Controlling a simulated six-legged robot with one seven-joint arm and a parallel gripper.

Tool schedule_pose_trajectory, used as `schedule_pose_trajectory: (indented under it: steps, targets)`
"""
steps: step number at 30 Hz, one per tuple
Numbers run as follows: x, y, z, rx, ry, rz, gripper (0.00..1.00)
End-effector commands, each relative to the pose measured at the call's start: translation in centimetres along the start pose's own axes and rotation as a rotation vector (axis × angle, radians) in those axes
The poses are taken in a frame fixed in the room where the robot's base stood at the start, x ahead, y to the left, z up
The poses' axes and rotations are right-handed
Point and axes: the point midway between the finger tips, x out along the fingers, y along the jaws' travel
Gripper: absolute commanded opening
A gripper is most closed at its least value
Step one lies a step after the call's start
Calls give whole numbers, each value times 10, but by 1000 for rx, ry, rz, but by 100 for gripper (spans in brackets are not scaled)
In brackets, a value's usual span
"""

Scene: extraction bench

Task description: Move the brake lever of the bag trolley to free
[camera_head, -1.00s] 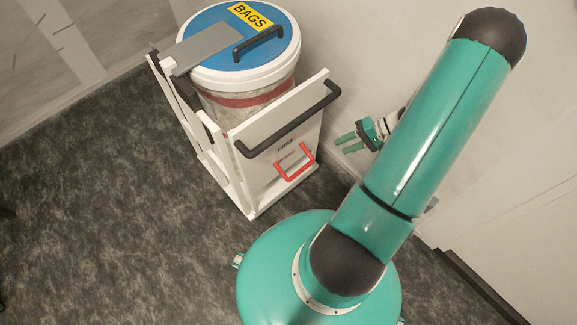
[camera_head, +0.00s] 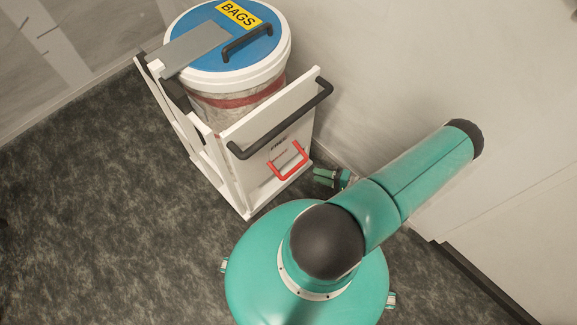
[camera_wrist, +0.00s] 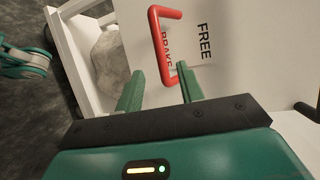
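The white bag trolley (camera_head: 243,125) stands against the wall. On its front panel is the brake lever (camera_head: 285,176), a red U-shaped handle folded downward. In the wrist view the lever (camera_wrist: 156,40) lies over the word BRAKE, with the word FREE (camera_wrist: 204,40) above it on the panel. My gripper (camera_head: 316,178) is low, beside the panel's right side. In the wrist view my gripper (camera_wrist: 159,69) is open, its two green fingers pointing at the panel. One end of the lever appears between the fingertips; I cannot tell whether they touch.
A drum with a blue lid (camera_head: 257,60) marked BAGS sits in the trolley. A black push handle (camera_head: 285,120) juts out above the lever. The wall (camera_head: 380,70) is close on the right. Dark carpet (camera_head: 90,220) is free on the left.

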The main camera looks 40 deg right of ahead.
Motion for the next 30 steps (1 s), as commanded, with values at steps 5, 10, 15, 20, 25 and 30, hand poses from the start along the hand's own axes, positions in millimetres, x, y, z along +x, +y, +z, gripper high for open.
schedule_pose_trajectory:
  steps: [5, 10, 15, 20, 25, 30]
  targets:
    - [34, 0, 1, 2, -3, -1, 38]
    - [69, 0, 1, 3, -4, 0, 38]
    - [101, 0, 1, 2, -5, 1, 38]
    - [120, 0, 0, 2, -5, 1, 38]
    - [125, 0, 0, 2, -5, 2, 38]
    - [125, 0, 0, 1, -4, 2, 38]
